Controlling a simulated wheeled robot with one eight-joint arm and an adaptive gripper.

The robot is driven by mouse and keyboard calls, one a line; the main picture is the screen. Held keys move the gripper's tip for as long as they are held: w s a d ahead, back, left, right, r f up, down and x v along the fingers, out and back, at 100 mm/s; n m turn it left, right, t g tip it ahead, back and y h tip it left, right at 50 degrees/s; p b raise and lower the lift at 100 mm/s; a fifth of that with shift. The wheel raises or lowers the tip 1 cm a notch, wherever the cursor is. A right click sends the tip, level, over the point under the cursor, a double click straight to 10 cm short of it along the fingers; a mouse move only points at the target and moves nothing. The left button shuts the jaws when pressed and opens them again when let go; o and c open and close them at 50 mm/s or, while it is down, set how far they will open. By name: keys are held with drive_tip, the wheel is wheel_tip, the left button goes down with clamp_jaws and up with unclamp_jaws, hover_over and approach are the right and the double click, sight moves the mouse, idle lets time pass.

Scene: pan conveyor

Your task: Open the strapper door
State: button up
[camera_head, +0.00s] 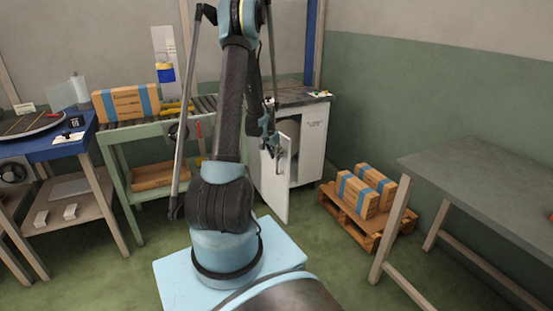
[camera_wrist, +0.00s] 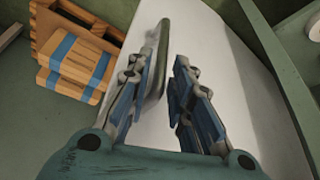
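The strapper (camera_head: 313,138) is a white cabinet with a dark top, at the back centre in the head view. Its white door (camera_head: 273,184) stands swung outward, with part of the inside showing. My gripper (camera_head: 277,148) is at the upper part of the door. In the wrist view, my gripper (camera_wrist: 163,70) is open, with a gap between its two blue-padded fingers. The white door panel (camera_wrist: 212,45) lies beyond them. A grey-green bar handle (camera_wrist: 161,58) runs beside the left finger. I cannot tell whether they touch.
A pallet (camera_head: 348,224) with strapped boxes (camera_head: 357,196) stands right of the strapper. A grey table (camera_head: 480,180) is at the right. A roller conveyor (camera_head: 204,103) with a strapped box (camera_head: 126,103) adjoins the strapper's left. Floor before the door is clear.

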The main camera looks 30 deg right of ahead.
drive_tip(key=v, duration=0.9)
drive_tip(key=shift+a+r, duration=0.2)
drive_tip(key=shift+r, duration=0.05)
drive_tip(key=s+a+r+n+y, duration=0.1)
drive_tip(key=s+a+r+n, duration=0.2)
drive_tip(key=a, duration=0.6)
drive_tip(key=s+a+r+n+t, duration=0.1)
drive_tip(key=s+a+r+n, duration=0.15)
drive_tip(key=a+r, duration=0.45)
drive_tip(key=s+a+r+n+y, duration=0.15)
drive_tip(key=s+a, duration=0.25)
drive_tip(key=a, duration=0.6)
drive_tip(key=s+a+f+n+y, duration=0.1)
drive_tip(key=s+a+f+n, duration=0.2)
drive_tip(key=s+a+n, duration=0.4)
drive_tip(key=s+a, duration=0.9)
drive_tip(key=s, duration=0.3)
drive_tip(key=shift+s+a+f+n+y, duration=0.15)
drive_tip(key=shift+s+a+n+y, duration=0.05)
drive_tip(key=shift+a+n+y, duration=0.15)
